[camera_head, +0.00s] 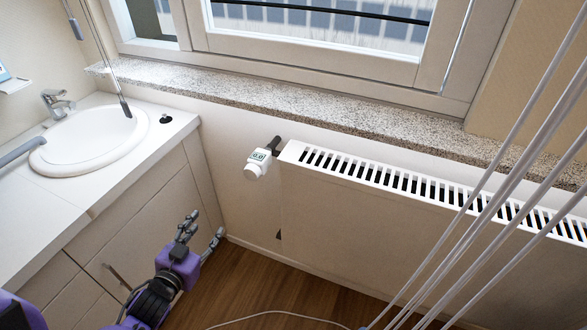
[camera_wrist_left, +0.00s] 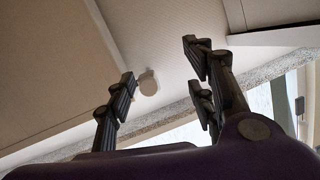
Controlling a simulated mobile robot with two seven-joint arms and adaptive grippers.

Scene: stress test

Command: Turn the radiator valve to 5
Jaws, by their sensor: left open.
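The white radiator valve (camera_head: 258,163) sits at the left end of the radiator, with a round knob at its lower end. My left gripper (camera_head: 204,228) is open and empty, below and left of the valve, in front of the cabinet. In the left wrist view the spread fingers (camera_wrist_left: 162,66) frame a pale round knob (camera_wrist_left: 148,83), apart from it. My right gripper is not in view.
The white radiator (camera_head: 350,210) runs along the wall to the right under a speckled stone sill (camera_head: 300,112). A counter with a round sink (camera_head: 90,140) stands at left. Thin pale cords (camera_head: 490,190) cross the right side. The wall around the valve is clear.

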